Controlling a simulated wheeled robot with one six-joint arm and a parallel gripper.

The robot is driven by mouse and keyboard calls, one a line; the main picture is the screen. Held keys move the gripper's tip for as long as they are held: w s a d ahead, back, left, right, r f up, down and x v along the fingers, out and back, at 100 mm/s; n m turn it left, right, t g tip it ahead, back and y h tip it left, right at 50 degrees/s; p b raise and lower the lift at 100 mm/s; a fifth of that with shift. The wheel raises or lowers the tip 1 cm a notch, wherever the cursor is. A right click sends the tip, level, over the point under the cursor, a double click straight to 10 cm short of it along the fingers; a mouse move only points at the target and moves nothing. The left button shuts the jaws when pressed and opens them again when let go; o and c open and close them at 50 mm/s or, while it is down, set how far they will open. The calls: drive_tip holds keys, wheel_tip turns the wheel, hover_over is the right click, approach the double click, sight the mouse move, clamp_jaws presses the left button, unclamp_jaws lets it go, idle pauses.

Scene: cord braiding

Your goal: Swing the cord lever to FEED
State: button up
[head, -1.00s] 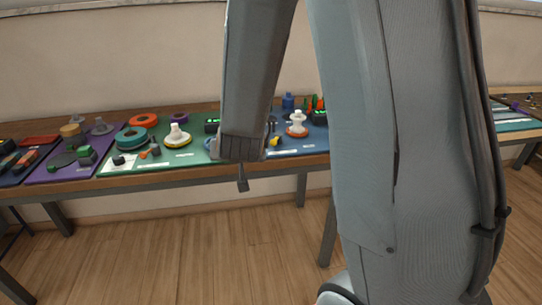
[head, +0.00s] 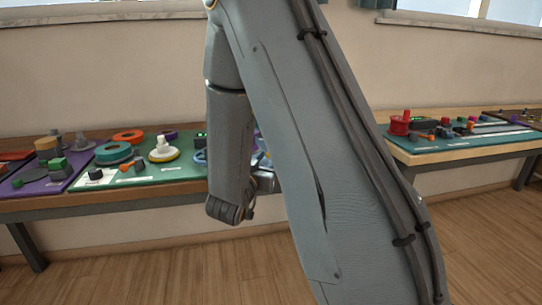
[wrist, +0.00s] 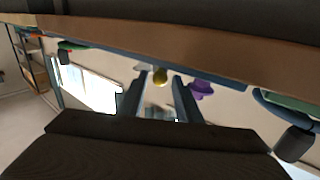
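I cannot pick out the cord lever or a FEED mark in either view. In the wrist view, my gripper (wrist: 158,103) shows as two dark fingers apart, with nothing held between them. A yellow knob (wrist: 160,77) and a purple knob (wrist: 202,88) show beyond the fingers, by the table edge. I cannot tell how far off they are. In the head view my arm covers the gripper and most of the blue mat's area.
A green mat (head: 185,187) carries a white-and-yellow spool (head: 163,150) and a teal ring (head: 113,153). A purple mat (head: 20,187) lies left of it. Another table at right holds a teal mat (head: 440,147) with a red spool (head: 400,124). Floor in front is open.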

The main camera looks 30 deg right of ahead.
drive_tip(key=shift+x, duration=1.95)
clamp_jaws()
